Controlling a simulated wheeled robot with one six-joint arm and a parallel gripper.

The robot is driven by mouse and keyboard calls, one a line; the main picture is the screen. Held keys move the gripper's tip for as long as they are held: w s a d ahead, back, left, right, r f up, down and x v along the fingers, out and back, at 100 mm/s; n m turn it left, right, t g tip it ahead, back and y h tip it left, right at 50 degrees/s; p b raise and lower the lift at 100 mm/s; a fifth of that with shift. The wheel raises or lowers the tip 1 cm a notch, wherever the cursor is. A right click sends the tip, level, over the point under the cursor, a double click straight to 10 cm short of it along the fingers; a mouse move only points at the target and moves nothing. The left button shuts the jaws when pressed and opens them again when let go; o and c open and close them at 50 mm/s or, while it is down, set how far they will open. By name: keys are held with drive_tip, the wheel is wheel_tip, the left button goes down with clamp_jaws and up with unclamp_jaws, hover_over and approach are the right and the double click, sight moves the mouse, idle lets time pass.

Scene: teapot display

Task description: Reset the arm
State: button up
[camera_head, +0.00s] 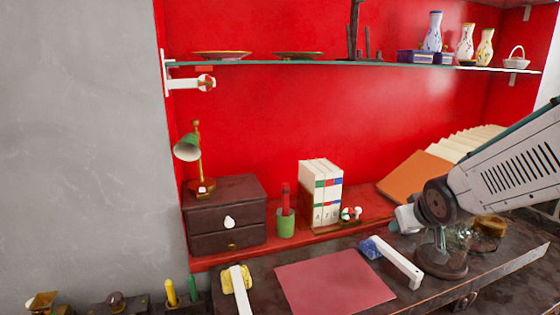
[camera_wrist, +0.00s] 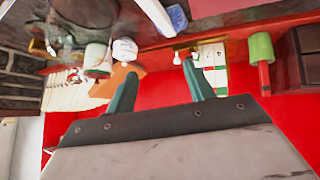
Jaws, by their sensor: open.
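My arm enters from the right in the camera_head view, with a pale vented link and a dark round joint above the desk's right part. My gripper's fingers cannot be made out there. In the camera_wrist view my gripper (camera_wrist: 160,88) shows two teal fingers spread apart, with nothing held between them. That view appears upside down, with the desk at the top and the red wall below. The fingertips point toward the white books (camera_wrist: 210,58) and an orange panel (camera_wrist: 120,78), but how far away these are I cannot tell.
A dark drawer box (camera_head: 225,215), a green cup (camera_head: 285,222), white books (camera_head: 322,192) and an orange board (camera_head: 415,175) stand along the back. A pink-red mat (camera_head: 335,282) lies on the desk. A glass shelf (camera_head: 340,64) with vases (camera_head: 432,32) runs above.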

drive_tip(key=s+a+r+g, duration=0.1)
drive_tip(key=s+g, duration=0.1)
drive_tip(key=s, duration=0.7)
drive_tip(key=s+a+r+m+g, duration=0.1)
drive_tip(key=s+r+g, duration=0.1)
drive_tip(key=s, duration=0.8)
drive_tip(key=s+a+r+g+y, duration=0.1)
drive_tip(key=s+r+g, duration=0.1)
drive_tip(key=s, duration=0.7)
drive_tip(key=shift+s+a+g, duration=0.3)
drive_tip(key=shift+a+g, duration=0.1)
drive_tip(key=shift+g, duration=0.3)
